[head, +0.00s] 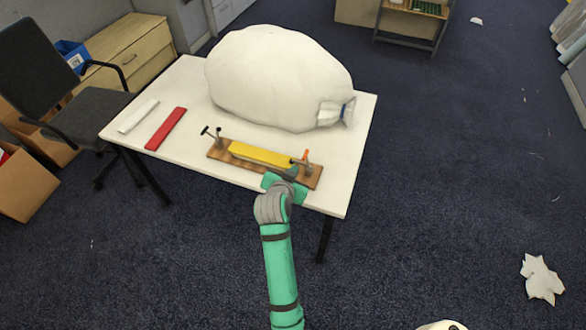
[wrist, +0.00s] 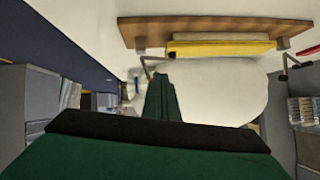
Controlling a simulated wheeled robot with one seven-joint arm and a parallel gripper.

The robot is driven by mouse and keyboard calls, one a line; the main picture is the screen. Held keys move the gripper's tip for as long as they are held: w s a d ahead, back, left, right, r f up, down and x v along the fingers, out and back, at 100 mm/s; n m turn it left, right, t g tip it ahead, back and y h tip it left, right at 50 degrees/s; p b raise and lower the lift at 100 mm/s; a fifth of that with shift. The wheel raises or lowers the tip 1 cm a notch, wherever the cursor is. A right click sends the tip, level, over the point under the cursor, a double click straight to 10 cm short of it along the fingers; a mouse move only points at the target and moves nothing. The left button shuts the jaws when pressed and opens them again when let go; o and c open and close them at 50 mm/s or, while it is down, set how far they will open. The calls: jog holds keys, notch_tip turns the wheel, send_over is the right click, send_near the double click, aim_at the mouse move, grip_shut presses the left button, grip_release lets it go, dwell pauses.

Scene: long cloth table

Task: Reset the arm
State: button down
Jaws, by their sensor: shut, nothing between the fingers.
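My arm is green and grey and reaches up to the front edge of the white table. My gripper (head: 290,172) is at the right part of a wooden board (head: 216,153), partly overlapping it in the head view; I cannot tell whether it touches. In the wrist view my gripper (wrist: 162,92) shows as a dark green finger shape, shut and empty. The board also shows across the top of the wrist view (wrist: 150,30). A yellow bar (head: 262,155) lies along the board, between upright clamp-like metal parts; it also shows in the wrist view (wrist: 220,49).
A large white stuffed bag (head: 275,75) fills the back of the table (head: 190,82). A red bar (head: 166,128) and a white bar (head: 138,116) lie at the left. An office chair (head: 75,110) stands left of the table. Carpet at the right is mostly clear.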

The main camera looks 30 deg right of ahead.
jog(key=shift+s+a+r, duration=0.35)
jog(key=shift+a+r, duration=0.15)
jog(key=shift+a, duration=0.25)
jog(key=shift+w, duration=0.1)
jog(key=s+a+f+n+t+y, duration=0.2)
jog(key=s+a+f+n, duration=0.2)
jog(key=s+a, duration=0.4)
jog(key=s+a+f+n+t+y, duration=0.2)
jog(key=s+a+f+n, duration=0.25)
jog(key=s+a, duration=0.35)
jog(key=s+a+r+n+t+y, duration=0.1)
jog(key=s+a+r, duration=0.4)
jog(key=s, duration=0.5)
jog(key=s+a+r+n+t+y, duration=0.2)
jog(key=s+a+r, duration=0.3)
jog(key=s, duration=0.5)
jog(key=shift+s+a+y, duration=0.25)
jog(key=shift+a+y, duration=0.25)
jog(key=shift+a, duration=0.3)
